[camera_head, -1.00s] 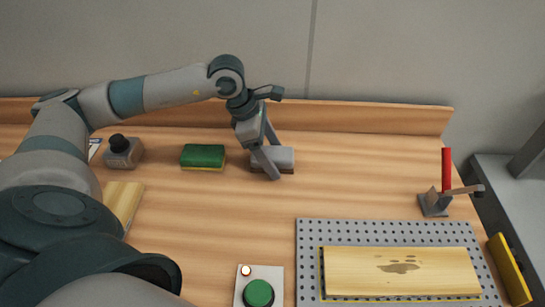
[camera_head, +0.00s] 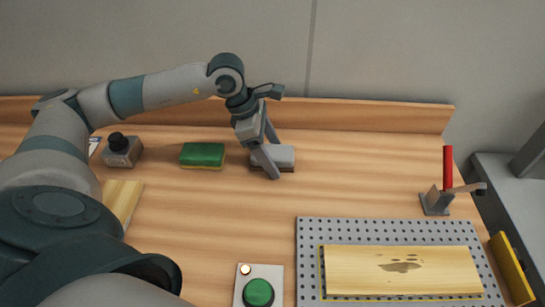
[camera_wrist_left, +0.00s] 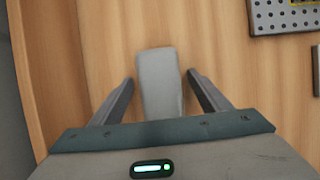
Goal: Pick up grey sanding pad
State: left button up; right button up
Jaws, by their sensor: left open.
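The grey sanding pad (camera_head: 287,155) lies on the wooden table towards the back, right of the green pad. In the left wrist view the grey pad (camera_wrist_left: 160,82) sits lengthwise between the two fingers. My left gripper (camera_head: 272,160) is open and down at the pad, with a finger on each side of it. In the left wrist view the open gripper (camera_wrist_left: 160,88) shows a gap between each finger and the pad. Part of the pad is hidden behind a finger in the head view. My right gripper is not in view.
A perforated plate (camera_head: 310,235) holds a stained wooden board (camera_head: 400,270). A red-handled clamp (camera_head: 447,170) and a green button (camera_head: 258,292) are nearby. A wooden ledge (camera_head: 360,116) runs behind.

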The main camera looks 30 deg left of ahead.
pick_arm(q)
jog(key=c, duration=1.2)
